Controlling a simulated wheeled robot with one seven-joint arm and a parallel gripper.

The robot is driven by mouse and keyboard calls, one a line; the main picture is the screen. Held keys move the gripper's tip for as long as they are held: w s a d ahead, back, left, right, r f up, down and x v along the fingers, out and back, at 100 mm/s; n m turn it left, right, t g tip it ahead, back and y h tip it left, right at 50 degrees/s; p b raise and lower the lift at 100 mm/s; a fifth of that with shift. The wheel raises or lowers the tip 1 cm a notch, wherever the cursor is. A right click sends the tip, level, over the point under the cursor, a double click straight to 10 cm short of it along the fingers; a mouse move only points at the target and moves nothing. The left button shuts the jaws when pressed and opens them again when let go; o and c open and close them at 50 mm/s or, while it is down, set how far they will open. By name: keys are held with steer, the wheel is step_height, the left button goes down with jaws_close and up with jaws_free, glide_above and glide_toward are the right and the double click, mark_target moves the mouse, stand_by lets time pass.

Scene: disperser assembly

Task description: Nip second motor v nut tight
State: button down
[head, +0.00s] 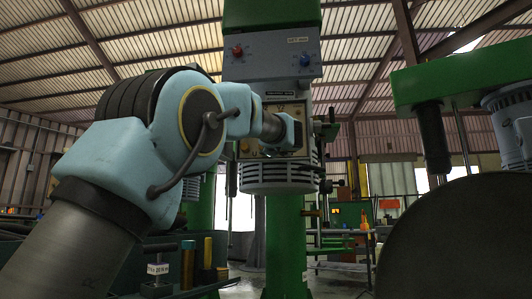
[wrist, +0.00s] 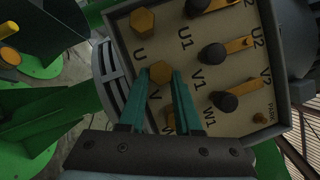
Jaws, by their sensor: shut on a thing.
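The V nut (wrist: 160,72), a brass hex, sits on the open terminal box (wrist: 122,36) beside the printed V. My gripper (wrist: 162,75) has its two teal fingers closed around this nut, one on each side. The U nut (wrist: 143,20) is above it in the wrist view, and the W nut is mostly hidden between the fingers. In the head view my arm reaches to the terminal box (head: 300,112) on the second motor (head: 280,177); the fingertips cannot be made out there.
Black knobs with brass straps (wrist: 213,53) stand to the right of the nuts, close to the right finger. A small brass PARK peg (wrist: 260,118) is at the lower right. A green column (head: 285,240) holds the motor. Another green machine (head: 440,85) stands at the right.

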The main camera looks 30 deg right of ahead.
steer(key=shift+f, duration=0.1)
stand_by(0.3)
steer(key=c, duration=0.6)
jaws_free()
steer(key=b+v, duration=0.2)
steer(key=v, duration=0.8)
steer(key=shift+s, duration=0.4)
steer(key=shift+a, duration=0.1)
